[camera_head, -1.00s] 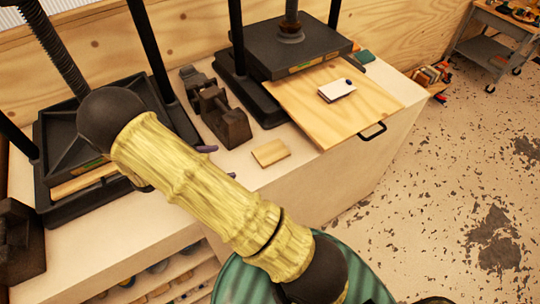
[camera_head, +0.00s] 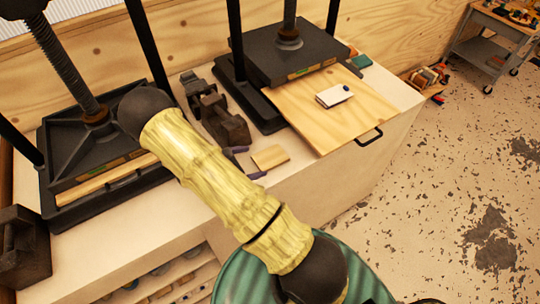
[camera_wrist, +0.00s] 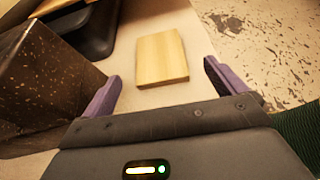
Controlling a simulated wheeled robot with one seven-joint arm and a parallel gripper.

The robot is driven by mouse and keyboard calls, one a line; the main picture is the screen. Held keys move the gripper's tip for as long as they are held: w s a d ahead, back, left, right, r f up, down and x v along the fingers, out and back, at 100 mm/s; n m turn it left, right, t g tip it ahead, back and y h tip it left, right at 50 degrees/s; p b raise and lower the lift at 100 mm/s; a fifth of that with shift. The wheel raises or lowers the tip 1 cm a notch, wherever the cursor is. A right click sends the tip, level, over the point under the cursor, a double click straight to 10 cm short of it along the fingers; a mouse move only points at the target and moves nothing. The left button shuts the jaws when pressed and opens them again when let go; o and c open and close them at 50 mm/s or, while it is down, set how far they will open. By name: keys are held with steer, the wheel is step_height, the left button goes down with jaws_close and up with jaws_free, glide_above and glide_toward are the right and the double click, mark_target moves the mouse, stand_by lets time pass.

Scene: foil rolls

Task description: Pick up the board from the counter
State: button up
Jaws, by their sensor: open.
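The board, a small light-wood block (camera_head: 270,157), lies flat on the pale counter (camera_head: 310,172) in front of the left part of the larger plywood sheet. In the wrist view the board (camera_wrist: 162,59) lies ahead of my gripper, roughly between the lines of its two purple fingers. My gripper (camera_wrist: 160,84) is open and empty, its fingers spread wider than the board. In the head view the fingertips (camera_head: 247,163) show just left of and below the board, partly hidden behind my arm.
A dark metal block (camera_wrist: 45,80) stands close to my left finger; it also shows in the head view (camera_head: 224,122). A screw press (camera_head: 295,50) stands behind, with a plywood sheet (camera_head: 335,115) bearing a white notepad (camera_head: 334,96). Another press (camera_head: 90,140) stands left. The counter's front edge is near.

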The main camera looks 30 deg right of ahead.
mark_target(271, 156)
steer(key=shift+d+f, duration=0.25)
steer(key=shift+d, duration=0.3)
steer(key=shift+d+p, duration=0.5)
steer(key=shift+d, duration=0.1)
steer(key=p+x, duration=0.1)
steer(key=x, duration=0.3)
steer(key=shift+w+f+p, duration=0.15)
steer(key=shift+f+p, duration=0.05)
steer(key=shift+p, duration=0.15)
steer(key=c, duration=1.1)
steer(key=shift+r, duration=0.1)
